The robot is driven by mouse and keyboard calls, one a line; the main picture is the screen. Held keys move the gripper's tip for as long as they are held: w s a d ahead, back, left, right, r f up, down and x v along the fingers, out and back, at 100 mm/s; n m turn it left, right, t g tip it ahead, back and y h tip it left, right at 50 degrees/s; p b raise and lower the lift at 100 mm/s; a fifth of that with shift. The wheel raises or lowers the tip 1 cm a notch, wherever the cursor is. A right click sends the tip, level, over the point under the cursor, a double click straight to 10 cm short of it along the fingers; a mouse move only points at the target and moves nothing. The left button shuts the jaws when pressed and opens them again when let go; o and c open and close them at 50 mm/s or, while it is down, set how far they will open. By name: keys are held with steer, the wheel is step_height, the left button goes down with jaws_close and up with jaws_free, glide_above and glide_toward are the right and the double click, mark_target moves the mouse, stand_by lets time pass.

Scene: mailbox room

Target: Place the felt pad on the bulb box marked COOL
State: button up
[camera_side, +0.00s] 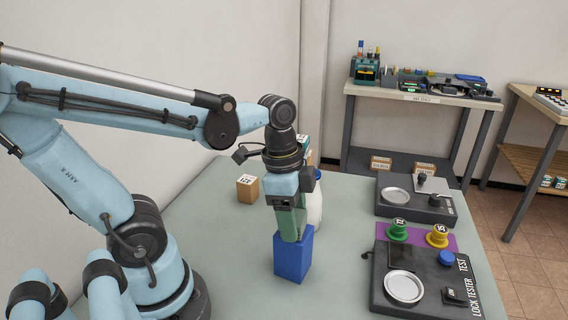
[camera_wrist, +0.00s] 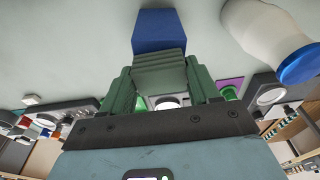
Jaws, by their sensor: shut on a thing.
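My gripper (camera_side: 291,232) points straight down over the table, with a blue block (camera_side: 294,258) at its fingertips. In the wrist view its green fingers (camera_wrist: 160,72) are shut on a ribbed grey-green piece (camera_wrist: 160,65), and the blue block (camera_wrist: 156,32) lies just beyond it. I cannot tell whether the ribbed piece is the felt pad or part of the blue block. I cannot tell whether the block touches the table. A small tan box (camera_side: 247,190) with a white label stands behind to the left. I cannot read the word COOL anywhere.
A white bottle (camera_side: 315,208) with a blue cap stands close behind my gripper. A labelled box (camera_side: 303,142) is partly hidden behind the wrist. The lock tester (camera_side: 425,280), a purple mat (camera_side: 417,233) with green and yellow pieces, and another dark device (camera_side: 399,211) are at right.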

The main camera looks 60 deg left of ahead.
steer(key=o, duration=1)
steer(key=shift+f, duration=0.1)
step_height(320, 180, up, 12)
steer(key=s+a, duration=0.1)
steer(key=w+f+n+t, duration=0.1)
steer(key=f+n+t, duration=0.1)
steer(key=f+n, duration=0.1)
steer(key=w+f+n+t, duration=0.2)
steer(key=f+n, duration=0.1)
steer(key=w+f+n+t+y, duration=0.1)
steer(key=f+n+t, duration=0.1)
steer(key=f+n, duration=0.1)
steer(key=shift+w+a+f, duration=0.1)
steer(key=shift+w+f, duration=0.2)
steer(key=shift+w, duration=0.05)
